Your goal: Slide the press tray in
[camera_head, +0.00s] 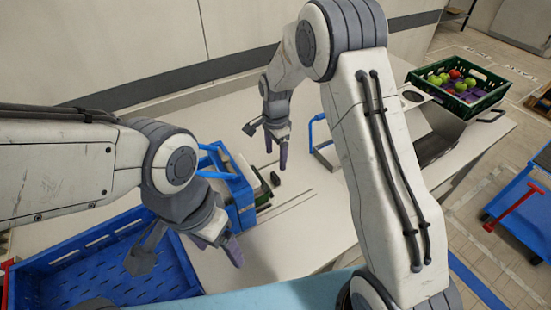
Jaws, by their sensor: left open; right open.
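A blue press-like frame (240,196) stands on the pale table left of centre, partly hidden by my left gripper. Pale and dark green parts (262,190) show at its right side, and thin rails run from it to the right. Which part is the press tray I cannot tell for sure. A blue handle (311,131) stands on a greyish piece further right, partly hidden by my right arm. My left gripper (220,246) is open and empty, in front of the blue frame. My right gripper (275,148) is open and empty, between the frame and the blue handle.
A blue crate (100,240) lies at the lower left. A dark green crate (490,92) with red and green fruit stands at the right on a metal stand. A blue cart (525,212) with a red handle is at the far right. Bare table (290,235) shows near the centre.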

